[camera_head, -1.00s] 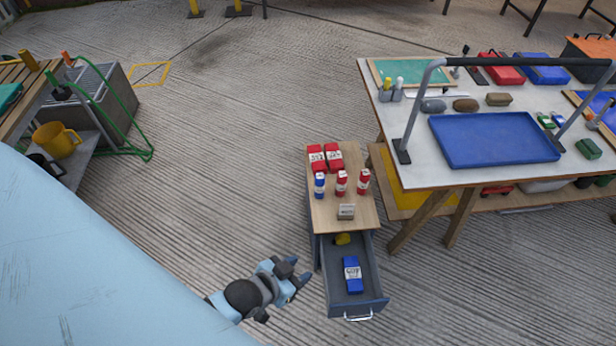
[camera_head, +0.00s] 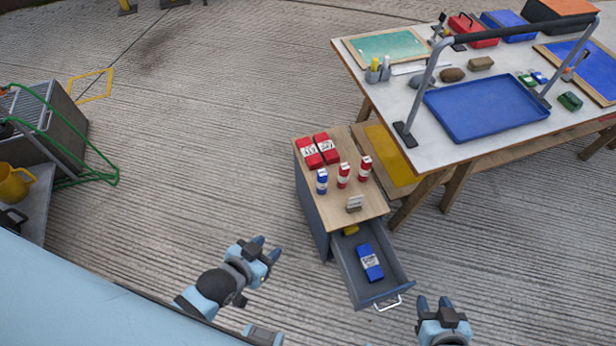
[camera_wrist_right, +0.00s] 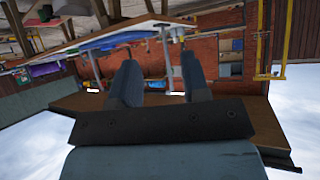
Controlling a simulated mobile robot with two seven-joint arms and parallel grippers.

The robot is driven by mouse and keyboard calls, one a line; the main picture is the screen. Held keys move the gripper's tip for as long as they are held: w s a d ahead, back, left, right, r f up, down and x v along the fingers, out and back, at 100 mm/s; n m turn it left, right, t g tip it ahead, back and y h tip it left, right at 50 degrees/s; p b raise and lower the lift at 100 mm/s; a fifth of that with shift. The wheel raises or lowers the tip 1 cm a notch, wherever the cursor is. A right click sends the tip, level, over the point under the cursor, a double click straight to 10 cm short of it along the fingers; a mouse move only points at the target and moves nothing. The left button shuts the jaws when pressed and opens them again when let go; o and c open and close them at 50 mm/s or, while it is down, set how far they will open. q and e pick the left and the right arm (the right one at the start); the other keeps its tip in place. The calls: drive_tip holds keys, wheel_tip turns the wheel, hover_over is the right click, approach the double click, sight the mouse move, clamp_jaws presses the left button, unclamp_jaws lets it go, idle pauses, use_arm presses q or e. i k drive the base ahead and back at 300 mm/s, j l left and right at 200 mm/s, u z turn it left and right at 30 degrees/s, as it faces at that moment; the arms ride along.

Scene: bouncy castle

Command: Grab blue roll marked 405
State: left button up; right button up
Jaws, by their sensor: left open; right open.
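A small blue roll (camera_head: 322,181) with a white label stands upright on the wooden top of a small drawer cabinet (camera_head: 373,206). Its number is too small to read. Two red rolls (camera_head: 343,175) (camera_head: 365,167) stand in a row to its right. A blue pack (camera_head: 369,262) with a white label lies in the open drawer (camera_head: 391,288). My left gripper (camera_head: 268,247) is open and empty, left of the cabinet. My right gripper (camera_head: 434,302) is open and empty, right of the drawer front; its spread fingers show in the right wrist view (camera_wrist_right: 159,68).
Red packs (camera_head: 318,150) lie at the back of the cabinet top, and a small label holder (camera_head: 354,204) stands near its front. A worktable with a blue tray (camera_head: 485,108) is at the right. Open floor lies left of the cabinet.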

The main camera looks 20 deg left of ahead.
sight(322, 175)
drive_tip(key=i+j, duration=0.1)
drive_tip(key=j, duration=0.95)
drive_tip(key=i+j, duration=0.5)
drive_tip(key=j, duration=0.2)
